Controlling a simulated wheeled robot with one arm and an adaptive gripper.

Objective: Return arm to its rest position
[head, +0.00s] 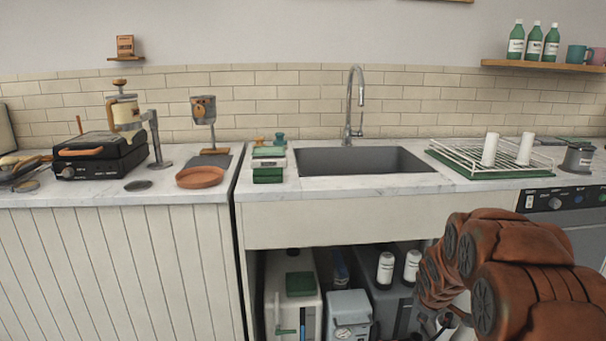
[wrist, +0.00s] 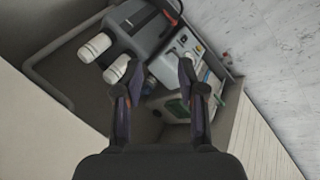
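My gripper (wrist: 158,78) shows in the wrist view with its two dark fingers spread apart and nothing between them. It points down at the open space under the sink counter. In the head view my reddish-brown arm is folded at the lower right, in front of the counter. The gripper end (head: 438,322) is small there, low at the bottom edge and partly hidden, so its fingers are not clear.
The sink (head: 365,160) lies in the counter (head: 350,187). Below, the open cabinet holds bottles (head: 386,269), a grey box (head: 349,309) and a white container (head: 311,312). A dish rack (head: 460,161) and an appliance (head: 556,203) are at right.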

